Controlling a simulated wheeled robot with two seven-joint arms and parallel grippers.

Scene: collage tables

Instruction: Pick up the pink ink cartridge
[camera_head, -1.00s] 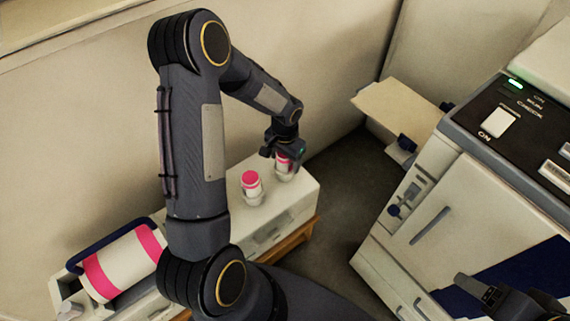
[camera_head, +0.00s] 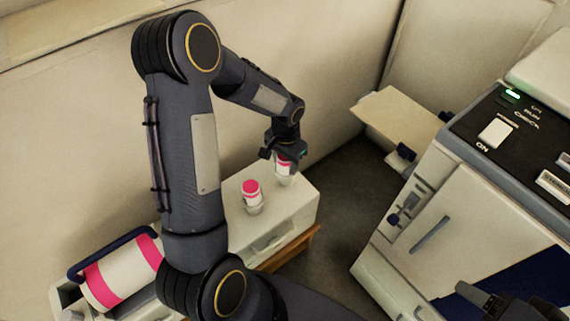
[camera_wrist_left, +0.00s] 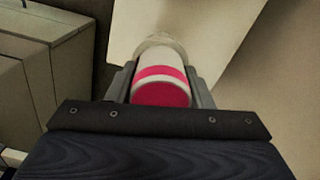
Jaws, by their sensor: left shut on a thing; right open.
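My left gripper (camera_head: 284,160) is shut on a pink and white ink cartridge (camera_head: 285,169) at the far end of the white cabinet top. In the left wrist view the cartridge (camera_wrist_left: 160,85) sits between the two fingers, its pink end toward the camera. A pale round holder (camera_wrist_left: 158,42) shows just beyond it; I cannot tell whether the cartridge is clear of it. A second pink-topped cartridge (camera_head: 251,192) stands upright in its own holder, nearer on the cabinet. My right gripper (camera_head: 478,294) is open at the lower right, in front of the machine.
The white cabinet (camera_head: 300,200) stands on a wooden base against the wall. A large white roll with pink bands (camera_head: 125,268) lies at the lower left. The printing machine (camera_head: 450,215) with a side tray (camera_head: 398,115) stands at the right. Dark floor lies between.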

